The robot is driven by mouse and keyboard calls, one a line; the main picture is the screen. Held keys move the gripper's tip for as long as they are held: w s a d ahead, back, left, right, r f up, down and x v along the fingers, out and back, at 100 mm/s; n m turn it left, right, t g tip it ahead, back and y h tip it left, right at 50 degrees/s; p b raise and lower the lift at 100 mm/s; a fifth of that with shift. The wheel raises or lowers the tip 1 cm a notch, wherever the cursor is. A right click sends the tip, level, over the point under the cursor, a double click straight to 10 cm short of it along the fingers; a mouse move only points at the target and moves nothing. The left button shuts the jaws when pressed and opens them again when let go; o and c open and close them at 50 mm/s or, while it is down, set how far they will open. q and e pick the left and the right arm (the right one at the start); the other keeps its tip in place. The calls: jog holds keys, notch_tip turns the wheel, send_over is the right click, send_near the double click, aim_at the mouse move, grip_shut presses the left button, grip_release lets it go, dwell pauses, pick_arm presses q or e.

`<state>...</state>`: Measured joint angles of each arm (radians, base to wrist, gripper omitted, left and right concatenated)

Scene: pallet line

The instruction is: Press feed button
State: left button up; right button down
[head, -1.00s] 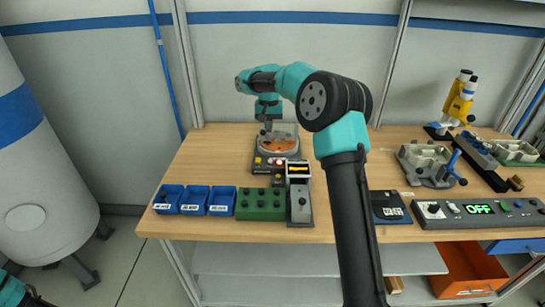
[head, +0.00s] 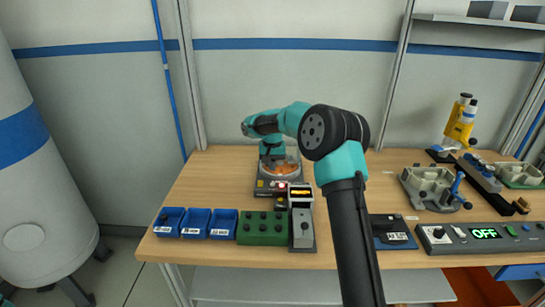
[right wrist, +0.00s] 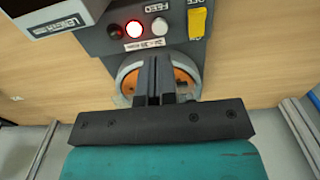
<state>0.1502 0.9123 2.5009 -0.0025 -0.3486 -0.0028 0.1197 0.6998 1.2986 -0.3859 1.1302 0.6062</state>
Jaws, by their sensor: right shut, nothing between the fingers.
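The feeder (head: 268,190) is a dark grey box with a round bowl of orange contents behind its panel. My right gripper (head: 270,160) is shut and empty, pointing down over the bowl (right wrist: 125,82). In the right wrist view its fingers (right wrist: 155,60) cover part of the bowl and end short of the white button. Whether they touch the feeder cannot be told. My left gripper is out of view.
A yellow switch (right wrist: 197,22) sits beside the white button. Blue bins (head: 195,223), a green block (head: 262,228) and a grey box (head: 302,230) stand in front of the feeder. A control panel reading OFF (head: 480,236) and a grey fixture (head: 428,187) are at the right.

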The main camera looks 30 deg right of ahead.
aim_at(273, 184)
notch_tip(273, 184, down, 7)
jog(key=shift+r, duration=0.1)
dwell(0.4)
jog(key=shift+s+f, duration=0.15)
jog(key=shift+f, duration=1.05)
notch_tip(273, 184, up, 15)
jog(key=shift+w, duration=0.2)
dwell(0.4)
